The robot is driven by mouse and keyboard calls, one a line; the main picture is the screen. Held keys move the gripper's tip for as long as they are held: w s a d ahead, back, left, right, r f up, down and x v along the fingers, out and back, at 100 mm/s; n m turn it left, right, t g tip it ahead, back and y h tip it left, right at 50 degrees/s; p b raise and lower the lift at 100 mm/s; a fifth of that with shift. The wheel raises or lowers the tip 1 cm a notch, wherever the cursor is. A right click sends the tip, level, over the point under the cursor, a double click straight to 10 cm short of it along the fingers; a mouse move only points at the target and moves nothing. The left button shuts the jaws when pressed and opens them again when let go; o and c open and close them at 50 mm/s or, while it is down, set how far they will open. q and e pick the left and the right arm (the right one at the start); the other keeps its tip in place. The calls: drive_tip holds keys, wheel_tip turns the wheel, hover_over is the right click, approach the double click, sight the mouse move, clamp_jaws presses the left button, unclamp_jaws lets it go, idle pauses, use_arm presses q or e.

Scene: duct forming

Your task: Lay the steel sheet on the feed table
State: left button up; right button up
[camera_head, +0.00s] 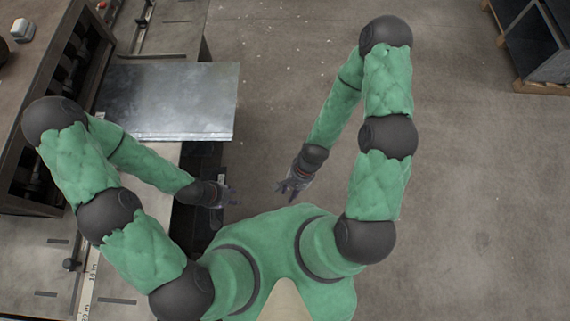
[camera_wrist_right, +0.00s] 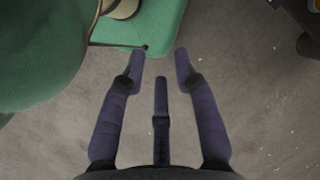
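The steel sheet (camera_head: 172,98) is a flat, shiny grey plate in the head view, lying level on the feed table (camera_head: 197,153) beside the dark machine. Its right edge reaches past the table's side. My left gripper (camera_head: 232,194) is below the sheet's near edge in the picture, apart from it; its fingers look spread and hold nothing visible. My right gripper (camera_head: 284,189) is to the right over bare floor, away from the sheet. In the right wrist view, its fingers (camera_wrist_right: 160,75) are spread apart with nothing between them. My left arm hides part of the table.
The dark machine (camera_head: 72,60) with slots stands at the left. A scale strip (camera_head: 90,285) and a small knob (camera_head: 70,264) are on the table surface at lower left. A dark shelf on a pallet (camera_head: 545,87) stands at upper right. The middle floor is clear.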

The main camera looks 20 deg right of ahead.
drive_tip(key=w+n+t, duration=0.1)
drive_tip(key=n, duration=0.1)
drive_tip(key=w+n, duration=0.1)
drive_tip(key=n, duration=0.1)
drive_tip(key=w+a+n+t, duration=0.1)
drive_tip(key=w+n, duration=0.1)
drive_tip(key=shift+w+f+t, duration=0.1)
drive_tip(key=shift+t, duration=0.2)
